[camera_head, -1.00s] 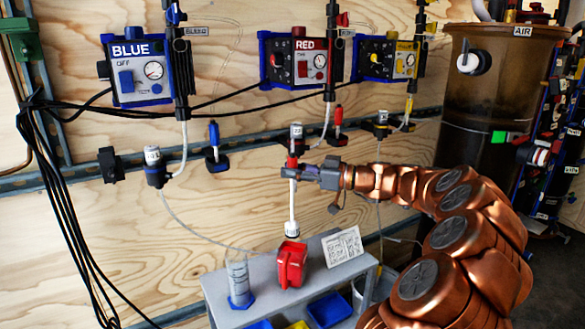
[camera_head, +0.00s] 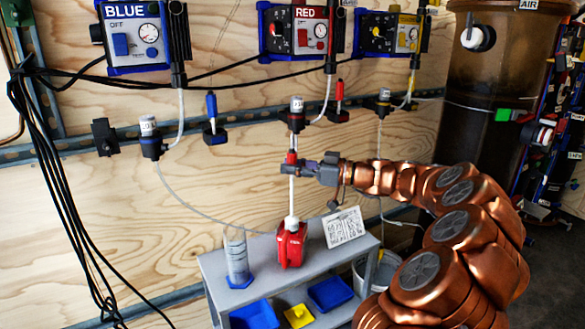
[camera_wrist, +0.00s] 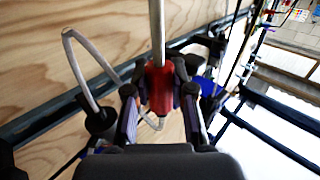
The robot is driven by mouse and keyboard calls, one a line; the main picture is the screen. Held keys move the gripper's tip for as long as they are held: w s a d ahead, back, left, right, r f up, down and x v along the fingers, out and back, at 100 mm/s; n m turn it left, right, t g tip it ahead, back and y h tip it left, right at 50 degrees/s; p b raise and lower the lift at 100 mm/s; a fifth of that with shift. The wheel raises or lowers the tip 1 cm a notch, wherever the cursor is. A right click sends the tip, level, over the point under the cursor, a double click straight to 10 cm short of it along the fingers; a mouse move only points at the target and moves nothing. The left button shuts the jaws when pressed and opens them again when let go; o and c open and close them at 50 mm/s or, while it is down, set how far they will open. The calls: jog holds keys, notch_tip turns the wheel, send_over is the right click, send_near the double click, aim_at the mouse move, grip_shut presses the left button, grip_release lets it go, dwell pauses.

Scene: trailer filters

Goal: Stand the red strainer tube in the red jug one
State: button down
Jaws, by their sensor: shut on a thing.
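The red strainer tube (camera_head: 292,190) is a thin white tube with a red collar and a white strainer at its lower end. It hangs upright under my gripper (camera_head: 293,168), which is shut on the red collar. In the wrist view the collar (camera_wrist: 160,88) sits between both fingers of my gripper (camera_wrist: 160,95). The red jug (camera_head: 291,247) stands on the grey bench directly below. The strainer is at the jug's mouth, with its lower part hidden in the jug; how deep it reaches is unclear.
The grey bench (camera_head: 262,283) also holds a clear measuring cylinder (camera_head: 237,262) left of the jug and a white printed card (camera_head: 343,227) to its right. Blue bins (camera_head: 330,293) and a yellow bin (camera_head: 298,316) sit below. The red pump unit (camera_head: 297,32) hangs on the wall above.

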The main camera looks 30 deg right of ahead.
jog(key=shift+f+b, duration=3.1)
jog(key=shift+f, duration=0.1)
jog(key=shift+f+b, duration=0.6)
jog(key=shift+f, duration=1.25)
jog(key=c, duration=0.9)
grip_release()
jog(key=v, duration=1.2)
